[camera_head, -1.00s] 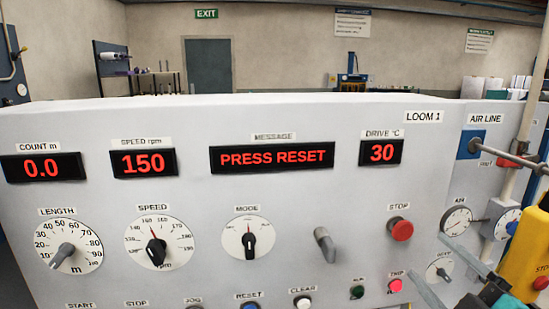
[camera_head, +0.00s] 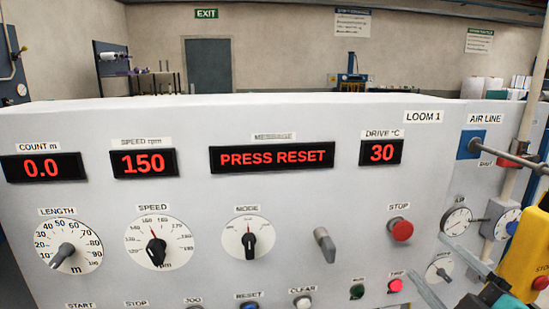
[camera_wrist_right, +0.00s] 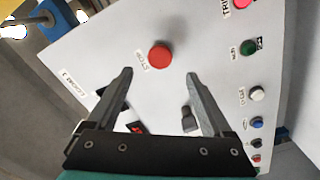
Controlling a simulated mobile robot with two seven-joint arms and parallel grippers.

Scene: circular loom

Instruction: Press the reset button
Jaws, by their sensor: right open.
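The reset button (camera_head: 249,305) is blue and sits under its RESET label at the bottom edge of the head view, partly cut off. In the right wrist view the blue button (camera_wrist_right: 257,123) shows whole, right of the fingers, in a line of buttons. The message display (camera_head: 272,157) reads PRESS RESET. My right gripper (camera_head: 428,256) is at the lower right of the panel in the head view, well to the right of the reset button. Its fingers (camera_wrist_right: 158,75) are spread and empty in the wrist view, with the panel beyond them. My left gripper is not in view.
The white clear button (camera_head: 302,302) is just right of reset. A red stop button (camera_head: 401,229) and a grey lever (camera_head: 325,244) stick out of the panel. A pink-red trip light (camera_head: 395,286) is near my right fingers. A yellow stop box (camera_head: 530,255) stands at the right.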

